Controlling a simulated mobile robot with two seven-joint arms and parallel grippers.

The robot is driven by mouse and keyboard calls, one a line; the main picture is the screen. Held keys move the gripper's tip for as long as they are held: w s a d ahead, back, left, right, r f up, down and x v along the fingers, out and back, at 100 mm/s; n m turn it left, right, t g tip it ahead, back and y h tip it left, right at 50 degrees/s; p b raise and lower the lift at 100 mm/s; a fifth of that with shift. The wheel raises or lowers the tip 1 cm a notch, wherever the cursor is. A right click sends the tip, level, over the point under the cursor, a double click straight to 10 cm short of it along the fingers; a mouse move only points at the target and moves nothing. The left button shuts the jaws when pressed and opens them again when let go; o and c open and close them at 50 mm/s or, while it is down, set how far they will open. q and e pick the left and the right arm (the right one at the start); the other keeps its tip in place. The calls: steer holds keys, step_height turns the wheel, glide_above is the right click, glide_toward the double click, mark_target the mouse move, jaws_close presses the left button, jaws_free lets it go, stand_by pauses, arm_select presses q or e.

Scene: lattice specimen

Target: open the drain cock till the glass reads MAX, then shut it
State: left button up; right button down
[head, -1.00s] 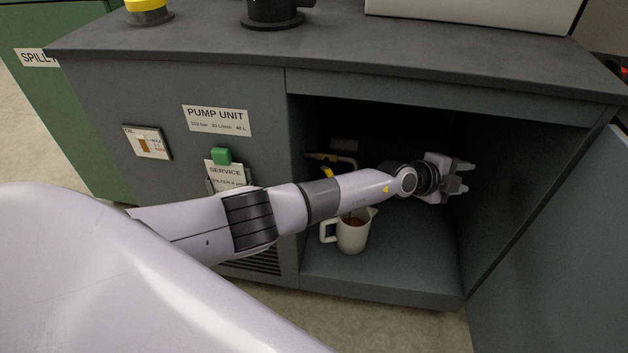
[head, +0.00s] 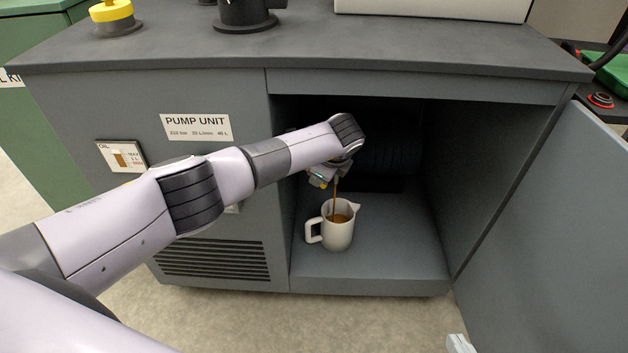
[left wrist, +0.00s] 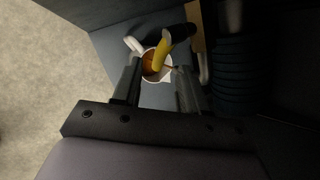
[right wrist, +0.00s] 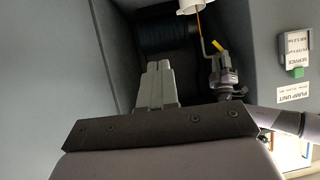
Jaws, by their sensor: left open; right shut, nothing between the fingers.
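The oil glass (head: 121,157) on the cabinet front shows a brown column; its exact level against the marks is too small to read. Brown oil runs in a thin stream into a white jug (head: 338,234) on the cabinet floor, and oil shows inside the jug. The yellow cock lever (left wrist: 158,55) lies between the fingers of my left gripper (left wrist: 157,82), which is open; I cannot tell whether they touch it. In the head view my left wrist mostly hides the cock. My right gripper (right wrist: 158,82) is shut and empty; its tips (head: 459,344) show at the bottom edge of the head view.
The open cabinet door (head: 550,215) stands at the right. A dark ribbed body (head: 385,155) fills the back of the compartment. The compartment floor right of the jug is clear. The PUMP UNIT label (head: 197,127) and a vent grille (head: 212,258) are on the front.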

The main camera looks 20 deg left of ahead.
arm_select(q)
steer(key=b+x, duration=0.3)
steer(key=x, duration=0.2)
steer(key=shift+f+b, duration=0.1)
steer(key=shift+b, duration=0.25)
steer(key=shift+w+a+f+b, duration=0.1)
steer(key=shift+w+f+b, duration=0.15)
steer(key=shift+b, duration=0.1)
arm_select(e)
steer(key=shift+w+a+f+m+y, duration=0.15)
steer(key=shift+w+a+y, duration=0.1)
steer(key=shift+a+y, duration=0.3)
steer(key=shift+w+a+f+m+y, duration=0.1)
steer(key=shift+w+a+y, duration=0.2)
steer(key=shift+a, duration=0.5)
steer(key=shift+w+a+f+m+y, duration=0.15)
steer(key=shift+w+a+y, duration=0.1)
steer(key=shift+a+y, duration=0.3)
steer(key=shift+a, duration=0.1)
arm_select(q)
jaws_close()
